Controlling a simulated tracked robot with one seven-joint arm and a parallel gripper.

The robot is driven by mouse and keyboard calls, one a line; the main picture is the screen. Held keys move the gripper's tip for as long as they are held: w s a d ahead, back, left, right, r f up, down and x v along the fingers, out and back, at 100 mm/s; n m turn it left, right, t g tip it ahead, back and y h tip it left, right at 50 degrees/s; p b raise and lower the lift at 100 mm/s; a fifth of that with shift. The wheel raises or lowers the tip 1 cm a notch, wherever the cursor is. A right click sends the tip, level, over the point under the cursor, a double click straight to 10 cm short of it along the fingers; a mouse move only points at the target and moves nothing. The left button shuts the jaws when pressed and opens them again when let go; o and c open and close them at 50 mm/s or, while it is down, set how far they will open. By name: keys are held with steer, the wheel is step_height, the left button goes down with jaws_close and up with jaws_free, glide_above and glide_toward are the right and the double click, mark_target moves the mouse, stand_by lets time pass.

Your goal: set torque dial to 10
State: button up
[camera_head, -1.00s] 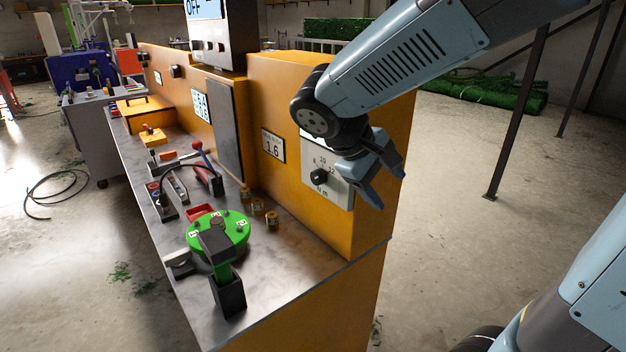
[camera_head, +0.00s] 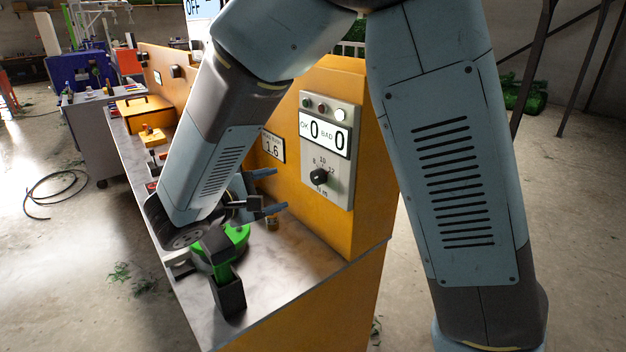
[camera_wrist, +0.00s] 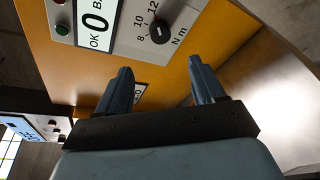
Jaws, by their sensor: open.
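The torque dial (camera_head: 318,176) is a black knob on the grey panel (camera_head: 340,190) on the orange wall, under the OK 0 / BAD 0 counter. Marks 8, 10 and 12 and the letters N m surround it. It also shows in the wrist view (camera_wrist: 160,32); I cannot tell surely which mark its pointer faces. My gripper (camera_head: 278,190) is open and empty, to the left of the dial and apart from it. In the wrist view, my gripper's two fingers (camera_wrist: 160,70) point towards the wall, with the dial beyond and between them.
Small coloured buttons (camera_head: 322,107) sit above the counter. A green round fixture (camera_head: 238,236) and a small brass piece (camera_head: 272,223) stand on the metal bench (camera_head: 300,262) below. The bench's right front is clear.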

mark_target(314, 178)
steer(key=x, duration=1.3)
steer(key=shift+w+d+r, duration=0.1)
steer(key=shift+d, duration=0.05)
steer(key=c, duration=1)
